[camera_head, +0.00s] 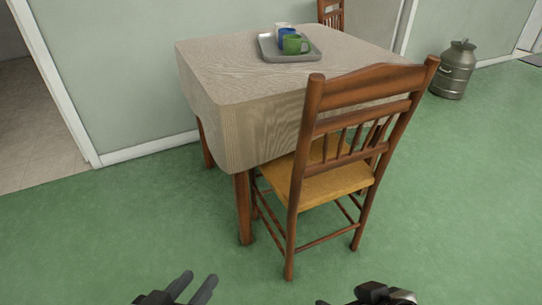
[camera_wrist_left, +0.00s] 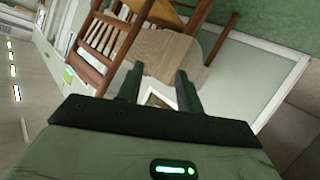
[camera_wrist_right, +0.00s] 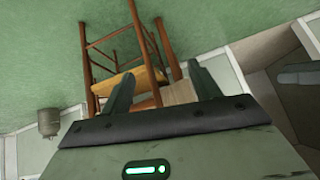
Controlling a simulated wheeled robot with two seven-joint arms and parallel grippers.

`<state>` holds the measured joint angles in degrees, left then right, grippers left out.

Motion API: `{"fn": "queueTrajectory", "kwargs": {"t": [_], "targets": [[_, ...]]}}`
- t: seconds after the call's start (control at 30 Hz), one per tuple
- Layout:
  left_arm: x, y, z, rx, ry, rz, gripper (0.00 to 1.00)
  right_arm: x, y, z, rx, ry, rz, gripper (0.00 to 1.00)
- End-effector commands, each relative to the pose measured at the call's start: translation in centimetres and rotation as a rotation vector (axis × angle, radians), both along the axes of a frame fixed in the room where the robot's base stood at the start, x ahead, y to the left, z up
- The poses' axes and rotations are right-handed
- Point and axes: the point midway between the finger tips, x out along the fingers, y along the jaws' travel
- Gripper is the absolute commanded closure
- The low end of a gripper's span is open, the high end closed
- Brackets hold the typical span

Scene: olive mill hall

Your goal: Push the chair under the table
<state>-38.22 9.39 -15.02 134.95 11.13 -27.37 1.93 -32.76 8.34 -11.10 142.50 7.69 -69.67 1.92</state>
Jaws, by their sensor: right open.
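A brown wooden chair (camera_head: 375,88) with a spindled back and a tan seat (camera_head: 318,184) stands at the near right side of the table. The front of its seat is partly beneath the cloth-covered table (camera_head: 225,75). The chair also shows in the left wrist view (camera_wrist_left: 103,40) and in the right wrist view (camera_wrist_right: 140,44). My left gripper (camera_head: 198,281) is open and empty, low in the head view, left of the chair and apart from it. My right gripper (camera_wrist_right: 162,86) is open and empty. In the head view only part of it shows at the bottom edge, near the chair's legs but apart.
A grey tray (camera_head: 270,50) with blue, green and white cups stands on the table. A second chair (camera_head: 331,14) is at the far side. A metal milk can (camera_head: 455,70) stands by the wall at right. Green floor around the near chair is clear.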

Motion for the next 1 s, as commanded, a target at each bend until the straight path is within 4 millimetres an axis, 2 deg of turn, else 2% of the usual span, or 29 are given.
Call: {"fn": "queueTrajectory", "kwargs": {"t": [0.03, 0.2, 0.4, 0.67, 0.7, 1.0], "targets": [[0.2, -0.4, -1.5, -0.026, -0.014, -0.007, 0.64, 0.6, 0.9, -1.6, 0.04, -0.047, 0.009, 0.38], [0.7, -1.7, -3.1, -0.12, -0.059, -0.035, 0.64, 2.4, 4.0, -2.7, 0.206, -0.223, 0.031, 0.38], [0.8, -3.0, -4.1, -0.224, -0.104, -0.071, 0.64, 3.5, 6.5, -2.6, 0.405, -0.402, 0.033, 0.38], [0.6, -4.3, -5.3, -0.328, -0.145, -0.116, 0.64, 3.8, 8.0, -2.4, 0.621, -0.567, 0.011, 0.38], [0.7, -4.1, -3.2, -0.316, -0.136, -0.108, 0.64, 3.9, 7.8, -0.3, 0.607, -0.562, 0.005, 0.38], [1.1, -2.9, -0.8, -0.205, -0.078, -0.061, 0.64, 4.4, 6.6, 2.2, 0.48, -0.512, -0.022, 0.38]]}}
